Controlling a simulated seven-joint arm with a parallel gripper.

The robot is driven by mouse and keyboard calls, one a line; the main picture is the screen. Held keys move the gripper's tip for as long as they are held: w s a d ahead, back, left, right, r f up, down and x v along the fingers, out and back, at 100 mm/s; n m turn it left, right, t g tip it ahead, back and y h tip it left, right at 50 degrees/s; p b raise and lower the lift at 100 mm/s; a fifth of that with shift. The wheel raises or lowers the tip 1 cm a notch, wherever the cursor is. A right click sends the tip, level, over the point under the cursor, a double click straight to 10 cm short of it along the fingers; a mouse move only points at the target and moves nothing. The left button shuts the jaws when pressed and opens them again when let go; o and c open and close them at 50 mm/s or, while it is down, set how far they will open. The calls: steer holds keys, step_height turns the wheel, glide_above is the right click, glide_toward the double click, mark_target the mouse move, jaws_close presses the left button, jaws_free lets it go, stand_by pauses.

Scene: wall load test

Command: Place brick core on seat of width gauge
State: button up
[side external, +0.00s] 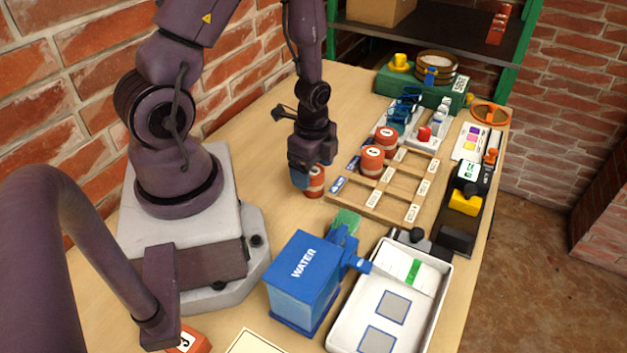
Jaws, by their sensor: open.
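My gripper (308,172) points down over the table beside the wooden rack, its jaws open. A red brick core (316,184) with a white label stands upright right at its fingertips; the fingers hide its upper left part, and I cannot tell whether they touch it. Two more brick cores, one at the back (386,136) and one in front (371,161), stand on the left side of the rack.
The wooden rack (398,187) has labelled, empty compartments. A blue WATER tank (303,279) and a white tray (343,333) stand in front. A green box (412,87) with a wooden tub is at the back. Bare table lies left of the rack.

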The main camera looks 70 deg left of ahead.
mark_target(314, 170)
steer(key=shift+f, duration=1.9)
steer(key=shift+w, duration=0.1)
steer(key=c, duration=1.2)
steer(key=shift+r, duration=0.15)
step_height(314, 170, up, 8)
steer(key=shift+r, duration=0.85)
steer(key=shift+d, duration=0.1)
